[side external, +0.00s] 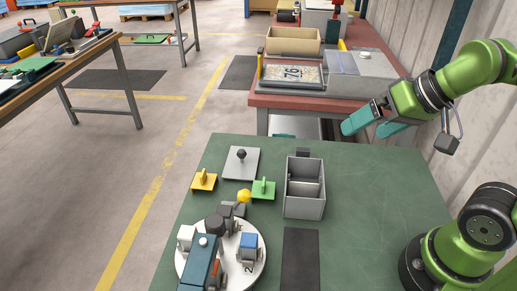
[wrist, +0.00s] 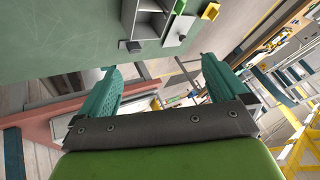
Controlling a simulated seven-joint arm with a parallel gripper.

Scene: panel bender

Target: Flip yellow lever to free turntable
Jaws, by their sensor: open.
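A round white turntable (side external: 256,272) with printed numbers lies at the front of the green table. It carries a blue-topped block, a white block and a dark teal piece. A yellow ball knob (side external: 244,196) sits beside a dark grey block at its back edge; it looks like the lever's end, but its shaft is hard to make out. A separate yellow bracket-like piece (side external: 204,181) lies further left. My gripper (side external: 366,126) is open and empty, with teal fingers above the table's far right edge, well away from the knob. It also shows in the wrist view (wrist: 158,72).
A grey divided bin (side external: 304,205), a green bracket piece (side external: 264,190) and a grey plate with a black knob (side external: 240,163) stand near the turntable. A red-topped bench (side external: 262,101) with a tan box (side external: 293,43) is behind. The table's right side is mostly clear.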

